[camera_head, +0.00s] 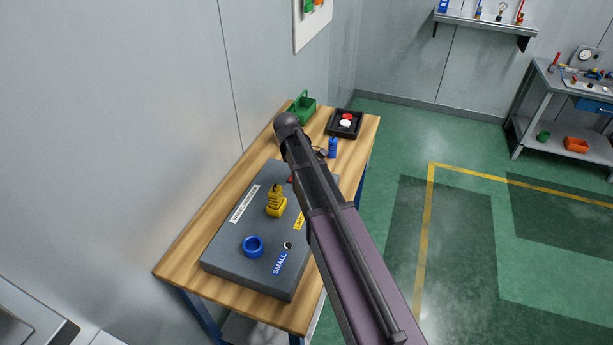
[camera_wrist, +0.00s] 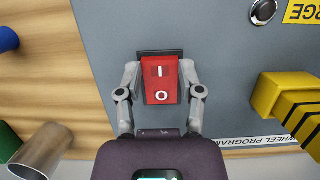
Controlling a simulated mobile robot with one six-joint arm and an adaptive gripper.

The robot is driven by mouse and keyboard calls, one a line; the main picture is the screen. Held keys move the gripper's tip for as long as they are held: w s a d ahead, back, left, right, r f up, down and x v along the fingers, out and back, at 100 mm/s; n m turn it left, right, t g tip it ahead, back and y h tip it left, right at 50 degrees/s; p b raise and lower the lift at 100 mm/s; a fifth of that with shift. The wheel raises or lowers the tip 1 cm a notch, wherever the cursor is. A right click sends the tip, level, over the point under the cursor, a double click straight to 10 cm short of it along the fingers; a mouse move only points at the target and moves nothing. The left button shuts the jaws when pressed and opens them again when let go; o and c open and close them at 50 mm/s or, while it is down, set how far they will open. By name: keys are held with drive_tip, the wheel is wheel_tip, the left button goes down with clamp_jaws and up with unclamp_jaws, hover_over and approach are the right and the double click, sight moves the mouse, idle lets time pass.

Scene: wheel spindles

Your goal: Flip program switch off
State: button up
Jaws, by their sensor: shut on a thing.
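The program switch (camera_wrist: 161,82) is a red rocker marked I and O in a dark frame. It sits on the grey panel box (camera_head: 232,255), near the "WHEEL PROGRAM" label. In the wrist view the I is above and the O is below, nearer my wrist. I cannot tell which half is pressed in. My gripper (camera_wrist: 158,68) is shut on the switch, with one grey finger on either side of it. In the head view my arm hides the gripper and most of the switch.
A round button (camera_wrist: 263,11) lies near the "LARGE" label. Behind on the wooden table (camera_head: 180,262) are a blue bottle-like piece (camera_head: 333,148), a green caddy (camera_head: 302,109) and a black tray (camera_head: 333,129).

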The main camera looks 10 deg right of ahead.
drive_tip(key=shift+s, duration=0.15)
drive_tip(key=o, duration=1.1)
drive_tip(key=shift+a, duration=0.1)
drive_tip(key=shift+o, duration=0.2)
